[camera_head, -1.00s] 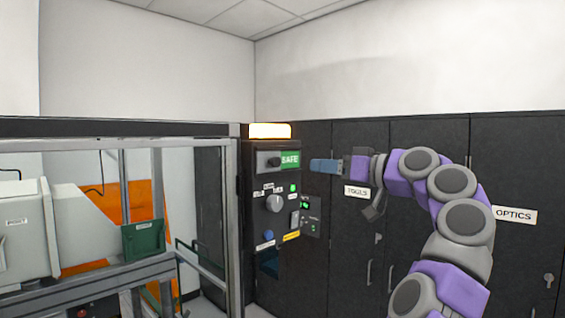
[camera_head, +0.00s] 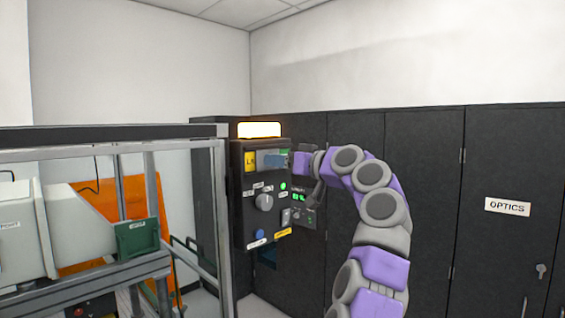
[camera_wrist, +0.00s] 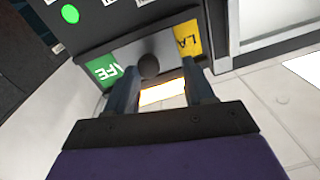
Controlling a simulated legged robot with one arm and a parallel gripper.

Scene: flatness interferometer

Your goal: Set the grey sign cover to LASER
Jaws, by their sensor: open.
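The grey sign cover (camera_wrist: 166,48) with its dark round knob (camera_wrist: 149,67) shows in the wrist view, part way along its sign. The yellow LASER panel (camera_wrist: 187,38) shows only "LA" on one side; the green SAFE panel (camera_wrist: 113,75) shows "AFE" on the other. In the head view, yellow "LA" (camera_head: 250,161) shows at the sign's left end. My gripper (camera_wrist: 160,70) is open, with one finger on each side of the knob; I cannot tell whether either touches it. In the head view my gripper (camera_head: 269,160) hides much of the cover.
The dark control panel (camera_head: 246,205) carries a lit orange lamp (camera_head: 260,130) on top and a grey rotary knob (camera_head: 264,202) below the sign. A metal-framed enclosure (camera_head: 225,220) stands close at left, and dark cabinets (camera_head: 430,190) line the right.

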